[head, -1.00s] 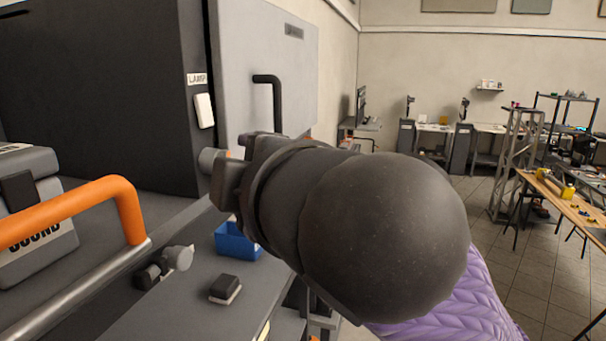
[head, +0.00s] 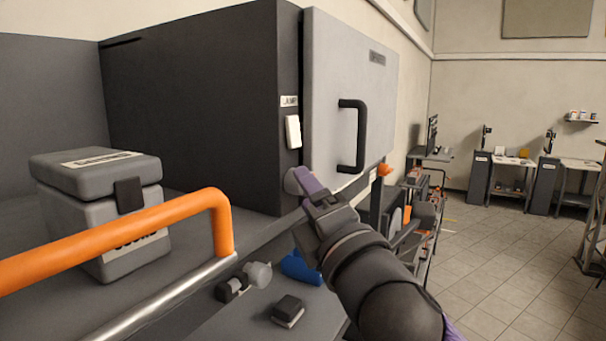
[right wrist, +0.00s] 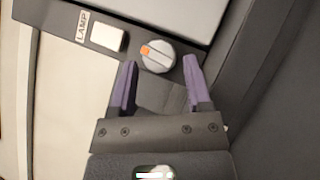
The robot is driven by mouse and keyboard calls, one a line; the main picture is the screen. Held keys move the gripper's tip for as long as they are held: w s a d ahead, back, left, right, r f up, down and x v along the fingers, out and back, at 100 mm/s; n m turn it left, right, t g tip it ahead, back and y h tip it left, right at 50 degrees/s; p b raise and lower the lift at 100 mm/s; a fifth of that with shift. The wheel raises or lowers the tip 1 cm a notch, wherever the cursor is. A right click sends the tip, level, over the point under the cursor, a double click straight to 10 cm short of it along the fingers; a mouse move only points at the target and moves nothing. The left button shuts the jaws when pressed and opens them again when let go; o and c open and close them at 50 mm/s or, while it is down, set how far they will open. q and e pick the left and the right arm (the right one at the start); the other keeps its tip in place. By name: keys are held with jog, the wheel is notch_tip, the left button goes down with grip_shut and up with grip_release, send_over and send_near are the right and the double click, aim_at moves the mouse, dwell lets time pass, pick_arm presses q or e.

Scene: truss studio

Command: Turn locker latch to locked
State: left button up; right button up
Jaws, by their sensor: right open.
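The locker (head: 190,115) has dark sides and a pale grey door (head: 335,60), shut, with a black handle (head: 360,135). Its latch is a round grey knob (right wrist: 160,61) with a raised ridge and an orange mark at one end, which points toward the white switch in the right wrist view. In the head view the knob (head: 290,182) is partly hidden behind my right gripper (head: 305,184). My right gripper (right wrist: 160,75) is open, its purple fingers on either side of the knob's lower part in the wrist picture. I cannot tell whether they touch it. My left gripper is out of view.
A white switch (head: 293,132) labelled LAMP sits above the knob. An orange rail (head: 130,230) crosses the front left, before a grey latched case (head: 125,250). Open floor lies right.

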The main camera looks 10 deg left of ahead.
jog(key=shift+w+a+r, duration=0.2)
jog(key=shift+w+a, duration=0.15)
jog(key=shift+w, duration=0.2)
grip_shut()
jog(key=shift+s+r+m+g+h+p, duration=0.1)
jog(key=shift+m+g+h+p, duration=0.4)
jog(key=shift+m+p, duration=0.45)
jog(key=shift+r+m+g+h+p, duration=0.1)
jog(key=shift+m+g+h+p, duration=0.25)
jog(key=shift+m+h+p, duration=0.55)
jog(key=shift+s+r+m+g+h+p, duration=0.1)
jog(key=shift+m+g+h+p, duration=0.45)
jog(key=shift+m, duration=0.7)
